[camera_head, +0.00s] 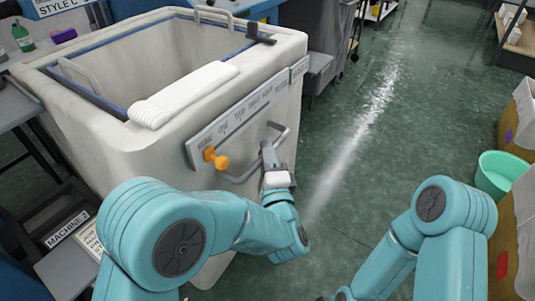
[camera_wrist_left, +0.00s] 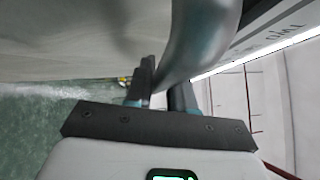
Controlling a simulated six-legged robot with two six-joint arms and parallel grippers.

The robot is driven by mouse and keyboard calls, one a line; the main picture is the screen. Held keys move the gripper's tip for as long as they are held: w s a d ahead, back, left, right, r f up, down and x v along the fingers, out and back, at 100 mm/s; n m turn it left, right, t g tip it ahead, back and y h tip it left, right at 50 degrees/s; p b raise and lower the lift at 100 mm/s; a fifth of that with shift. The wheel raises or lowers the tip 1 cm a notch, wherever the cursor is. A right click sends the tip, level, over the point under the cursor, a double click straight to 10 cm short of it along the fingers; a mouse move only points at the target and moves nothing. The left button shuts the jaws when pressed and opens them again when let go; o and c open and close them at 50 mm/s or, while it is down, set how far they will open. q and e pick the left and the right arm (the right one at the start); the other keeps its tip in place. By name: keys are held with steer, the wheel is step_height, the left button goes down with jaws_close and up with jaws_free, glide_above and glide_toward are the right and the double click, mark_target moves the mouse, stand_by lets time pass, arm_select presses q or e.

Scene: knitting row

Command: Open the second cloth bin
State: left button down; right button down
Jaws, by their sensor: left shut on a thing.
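A large off-white bin (camera_head: 110,140) stands at the left of the head view. Its top shows a hollow inside with a blue-edged rim. A bent grey metal handle (camera_head: 243,178) sits on its front face, beside a label strip and an orange knob (camera_head: 216,159). My left gripper (camera_head: 268,152) is at the handle's right part and is shut on it. In the left wrist view the handle (camera_wrist_left: 205,45) appears as a thick grey bar at the fingers (camera_wrist_left: 160,90). My right arm shows at the lower right, but its gripper is out of view.
A white ribbed piece (camera_head: 185,95) lies on the bin's rim. A green tub (camera_head: 499,174) and cardboard boxes stand at the right edge. Grey bins (camera_head: 315,40) stand behind. The green floor (camera_head: 370,120) right of the bin is clear.

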arm_select(q)
steer(key=shift+a, duration=0.1)
steer(key=c, duration=1.1)
jaws_free()
steer(key=shift+w, duration=0.1)
